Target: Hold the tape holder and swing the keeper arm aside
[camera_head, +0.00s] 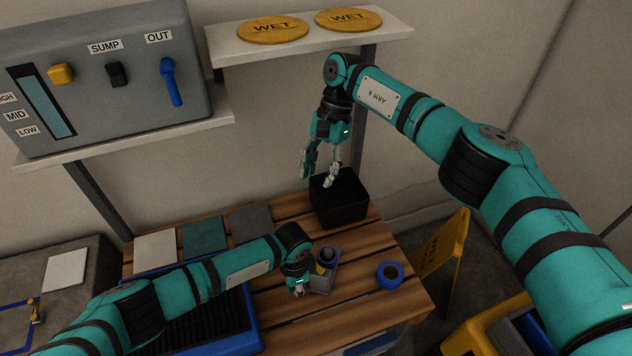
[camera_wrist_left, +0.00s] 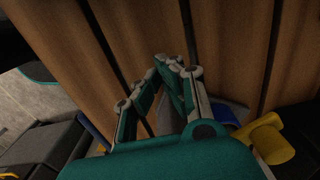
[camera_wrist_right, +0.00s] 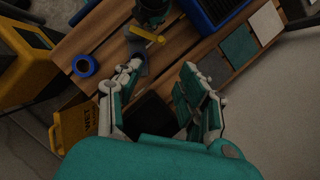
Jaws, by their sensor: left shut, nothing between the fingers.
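The grey tape holder (camera_head: 322,284) stands on the slatted wooden table, partly hidden by my left wrist. A yellow arm (camera_wrist_right: 146,35), seemingly its keeper arm, crosses it in the right wrist view. A yellow piece (camera_wrist_left: 264,136) shows at the lower right of the left wrist view. My left gripper (camera_head: 299,291) is shut and empty, low over the table just left of the holder; I cannot tell whether they touch. A blue tape roll (camera_head: 390,275) lies flat to the holder's right. My right gripper (camera_head: 320,178) is open and empty above a black box, away from the holder.
The black box (camera_head: 340,206) stands at the table's back edge. A blue-rimmed black tray (camera_head: 252,336) lies left of the holder. Coloured cloths (camera_head: 204,236) lie behind it. A yellow WET sign (camera_head: 442,250) stands off the table's right side. A shelf (camera_head: 385,29) overhangs the back.

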